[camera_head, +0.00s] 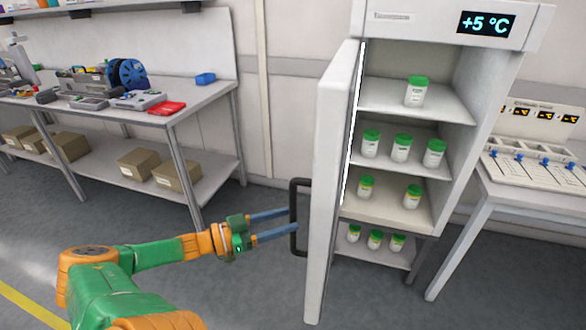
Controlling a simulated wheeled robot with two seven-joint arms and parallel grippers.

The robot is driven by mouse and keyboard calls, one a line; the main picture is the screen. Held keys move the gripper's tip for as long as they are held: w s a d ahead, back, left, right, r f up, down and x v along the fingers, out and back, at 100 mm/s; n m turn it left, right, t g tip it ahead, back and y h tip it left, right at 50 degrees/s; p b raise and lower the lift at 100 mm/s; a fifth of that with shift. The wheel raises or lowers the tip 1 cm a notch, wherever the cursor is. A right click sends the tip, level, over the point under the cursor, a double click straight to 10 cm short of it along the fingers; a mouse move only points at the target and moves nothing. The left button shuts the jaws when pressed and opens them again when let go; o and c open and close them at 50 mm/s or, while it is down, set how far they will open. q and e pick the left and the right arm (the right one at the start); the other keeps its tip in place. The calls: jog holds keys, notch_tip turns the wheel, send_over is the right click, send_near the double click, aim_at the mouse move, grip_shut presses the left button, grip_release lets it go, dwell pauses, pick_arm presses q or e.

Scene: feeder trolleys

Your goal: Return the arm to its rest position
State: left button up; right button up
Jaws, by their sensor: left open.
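My left arm, green and orange, comes in from the lower left. Its left gripper (288,222) is open, with two blue fingers pointing at the black handle (297,240) of the fridge door. The fingertips are at the handle; I cannot tell whether they touch it. The white fridge door (328,200) stands open, swung out towards me. Inside the fridge (455,205), several white jars with green lids stand on the shelves, one of them a lone jar (416,92) on the top shelf. My right gripper is not in view.
A white table (490,190) with a dispensing unit stands at the right. The floor (235,290) before the door is clear.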

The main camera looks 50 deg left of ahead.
pick_arm(q)
jog(key=v, duration=0.4)
jog(key=shift+s, duration=0.2)
jog(key=shift+a, duration=0.1)
